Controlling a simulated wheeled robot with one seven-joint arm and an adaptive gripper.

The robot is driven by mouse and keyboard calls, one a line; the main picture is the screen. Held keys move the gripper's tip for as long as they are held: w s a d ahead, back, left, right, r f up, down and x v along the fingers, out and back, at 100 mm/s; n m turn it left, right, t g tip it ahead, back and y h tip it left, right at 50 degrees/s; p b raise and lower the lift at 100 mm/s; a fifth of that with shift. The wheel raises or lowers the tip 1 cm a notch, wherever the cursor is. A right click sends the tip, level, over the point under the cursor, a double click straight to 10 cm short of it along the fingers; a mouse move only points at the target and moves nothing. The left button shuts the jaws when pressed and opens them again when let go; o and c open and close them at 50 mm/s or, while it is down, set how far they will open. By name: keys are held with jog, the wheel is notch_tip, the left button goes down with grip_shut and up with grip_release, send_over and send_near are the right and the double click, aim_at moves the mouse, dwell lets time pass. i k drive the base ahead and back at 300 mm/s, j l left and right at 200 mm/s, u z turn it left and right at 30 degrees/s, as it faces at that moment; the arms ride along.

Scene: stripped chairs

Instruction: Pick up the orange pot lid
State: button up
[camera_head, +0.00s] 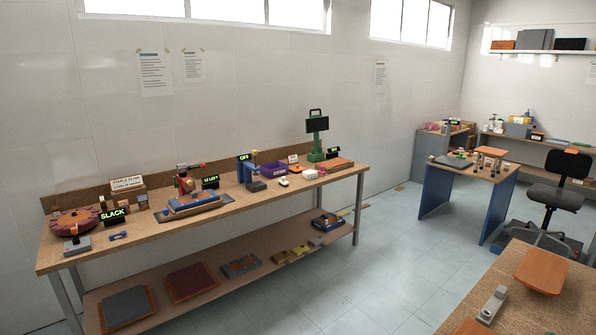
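I cannot clearly make out an orange pot lid. A round red-brown disc with a notched edge (74,221) lies at the left end of the long workbench (240,207). An orange-brown slab with rounded corners (541,270) lies on the near table at the lower right. Another orange piece (473,327) is cut off by the bottom edge there. I cannot tell whether any of these is the lid. My gripper is not in view.
The workbench holds several tools, a blue clamp (248,171), a purple bin (273,170) and a green stand (317,135). Its lower shelf (173,303) holds flat plates. A black chair (556,195) and blue-legged table (467,191) stand at right. The tiled floor (385,260) between is clear.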

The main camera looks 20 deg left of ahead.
aim_at(297, 169)
jog(key=j+u, duration=0.2)
jog(key=j, duration=0.15)
jog(key=i+j+u, duration=0.25)
jog(key=j+u, duration=0.2)
jog(key=j, duration=0.25)
jog(key=i+j+u, duration=0.35)
jog(key=i+j, duration=0.35)
jog(key=i+j+u, duration=0.2)
jog(key=i+j, duration=0.2)
jog(key=i, duration=0.15)
jog(key=i+l+z, duration=0.1)
jog(key=i+z, duration=0.5)
jog(key=z, duration=0.15)
jog(key=i+j+z, duration=0.1)
jog(key=i+z, duration=0.7)
jog(key=i, duration=1)
jog(key=i+z, duration=0.1)
jog(key=i, duration=1.55)
jog(key=i+j+u, duration=0.1)
jog(key=i+u, duration=0.9)
jog(key=i+l, duration=0.05)
